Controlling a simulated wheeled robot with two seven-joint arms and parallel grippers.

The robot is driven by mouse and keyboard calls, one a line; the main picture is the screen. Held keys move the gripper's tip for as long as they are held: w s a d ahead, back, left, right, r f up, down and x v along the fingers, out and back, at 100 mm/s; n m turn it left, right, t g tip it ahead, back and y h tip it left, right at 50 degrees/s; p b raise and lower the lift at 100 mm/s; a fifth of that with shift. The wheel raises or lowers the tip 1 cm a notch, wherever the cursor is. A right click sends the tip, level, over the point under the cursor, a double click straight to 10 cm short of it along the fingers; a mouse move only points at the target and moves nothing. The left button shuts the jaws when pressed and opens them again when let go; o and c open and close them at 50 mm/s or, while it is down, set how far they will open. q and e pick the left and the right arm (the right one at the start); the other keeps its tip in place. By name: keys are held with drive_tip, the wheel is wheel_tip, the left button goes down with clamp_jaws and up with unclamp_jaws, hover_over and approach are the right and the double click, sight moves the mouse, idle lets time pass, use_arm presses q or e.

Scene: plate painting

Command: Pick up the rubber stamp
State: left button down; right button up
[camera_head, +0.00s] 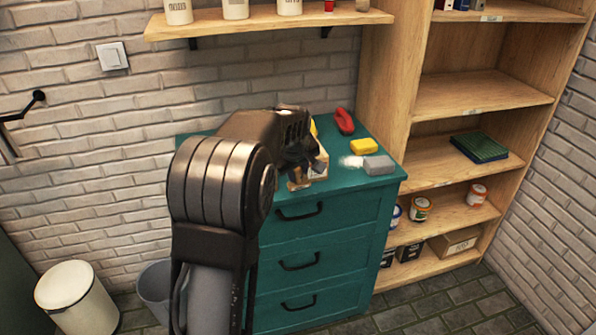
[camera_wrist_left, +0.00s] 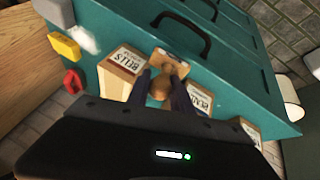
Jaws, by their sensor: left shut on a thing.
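The rubber stamp (camera_wrist_left: 160,88) has a round wooden knob and a flat wooden base. In the left wrist view it sits between the dark fingers of my left gripper (camera_wrist_left: 161,92), which is shut on its knob. Its base points away from the wrist, over the teal cabinet's top near the drawer edge. In the head view my left gripper (camera_head: 300,165) is over the teal cabinet (camera_head: 330,235), and my arm hides most of the stamp. I cannot tell whether the base touches the cabinet top. My right gripper is not in view.
Labelled boxes (camera_wrist_left: 122,72) stand close on both sides of the stamp. A yellow block (camera_head: 364,146), a grey block (camera_head: 379,165), a white patch (camera_head: 352,161) and a red object (camera_head: 345,121) are on the cabinet's right side. A wooden shelf unit (camera_head: 480,95) stands right.

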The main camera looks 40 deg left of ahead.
use_arm(q)
drive_tip(key=shift+s+d, duration=0.25)
drive_tip(key=shift+d, duration=0.05)
idle(0.5)
drive_tip(key=c, duration=1.6)
unclamp_jaws()
drive_tip(key=c, duration=2.8)
unclamp_jaws()
drive_tip(key=s+d+f+m+h, duration=0.1)
drive_tip(key=d+m, duration=0.3)
drive_tip(key=d, duration=0.5)
drive_tip(key=s+d+f+m+h, duration=0.1)
drive_tip(key=d+m+h, duration=0.2)
drive_tip(key=d, duration=0.6)
drive_tip(key=s+d+f+m+h, duration=0.1)
drive_tip(key=d+m+h, duration=0.2)
drive_tip(key=d+m, duration=0.4)
drive_tip(key=shift+d+f+g, duration=0.1)
drive_tip(key=shift+d+g, duration=0.2)
drive_tip(key=shift+d, duration=0.65)
drive_tip(key=c, duration=2.2)
unclamp_jaws()
